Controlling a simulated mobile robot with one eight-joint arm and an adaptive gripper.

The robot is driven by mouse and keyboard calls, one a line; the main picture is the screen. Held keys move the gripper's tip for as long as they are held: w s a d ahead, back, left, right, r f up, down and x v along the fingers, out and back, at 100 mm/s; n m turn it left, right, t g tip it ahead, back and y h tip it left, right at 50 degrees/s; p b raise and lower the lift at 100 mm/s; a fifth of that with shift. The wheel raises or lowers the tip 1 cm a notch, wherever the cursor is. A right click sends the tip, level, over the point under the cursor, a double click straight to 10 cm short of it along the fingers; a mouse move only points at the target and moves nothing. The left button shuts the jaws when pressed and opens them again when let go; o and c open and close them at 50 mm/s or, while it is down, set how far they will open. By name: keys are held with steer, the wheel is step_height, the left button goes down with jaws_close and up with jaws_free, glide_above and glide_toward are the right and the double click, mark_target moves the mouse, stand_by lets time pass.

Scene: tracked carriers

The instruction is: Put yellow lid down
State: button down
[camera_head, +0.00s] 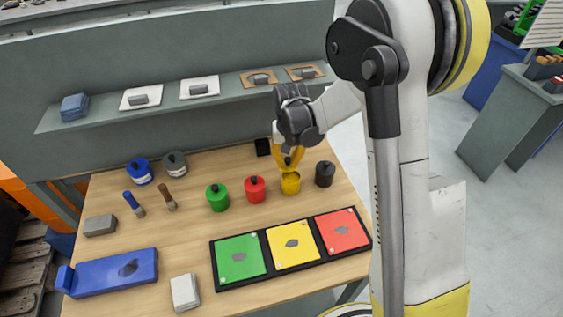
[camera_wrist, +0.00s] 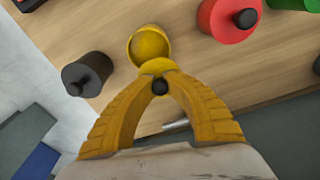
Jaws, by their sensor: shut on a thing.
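My gripper (camera_head: 289,160) is shut on the black knob (camera_wrist: 159,88) of the yellow lid (camera_wrist: 158,66), one finger on each side in the wrist view. The yellow pot (camera_head: 291,186) stands upright on the wooden table below my gripper. In the wrist view the yellow pot (camera_wrist: 148,44) looks open, with its round inside showing. The lid appears beside the pot's rim and overlaps its lower edge in that view. I cannot tell whether they touch. In the head view the lid is mostly hidden by the fingers.
A lidded red pot (camera_head: 255,190) and a lidded green pot (camera_head: 217,198) stand left of the yellow pot. A black pot (camera_head: 325,174) stands close on its right. A black tray (camera_head: 267,256) with green, yellow and red plates lies in front. A shelf (camera_head: 222,96) runs behind.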

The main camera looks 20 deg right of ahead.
steer(key=w, duration=0.2)
steer(key=w+b, duration=0.1)
steer(key=w, duration=0.1)
steer(key=w+f, duration=0.1)
steer(key=w, duration=0.2)
steer(key=shift+s+f+b, duration=0.15)
steer(key=shift+f+b, duration=0.2)
steer(key=shift+b, duration=0.05)
steer(key=shift+w+f+b, duration=0.15)
steer(key=shift+f+b, duration=0.6)
steer(key=shift+f, duration=0.7)
steer(key=shift+w+f+b, duration=0.1)
steer(key=shift+f+b, duration=0.6)
steer(key=shift+f, duration=0.75)
steer(key=c, duration=1.6)
jaws_free()
steer(key=shift+o, duration=0.7)
steer(key=shift+r, duration=0.1)
steer(key=r+p, duration=0.1)
steer(key=r, duration=0.1)
steer(key=r+p, duration=0.1)
steer(key=r, duration=0.2)
steer(key=r+p, duration=0.1)
steer(key=r, duration=0.1)
steer(key=shift+s+a+r, duration=0.1)
steer(key=shift+s+r, duration=0.3)
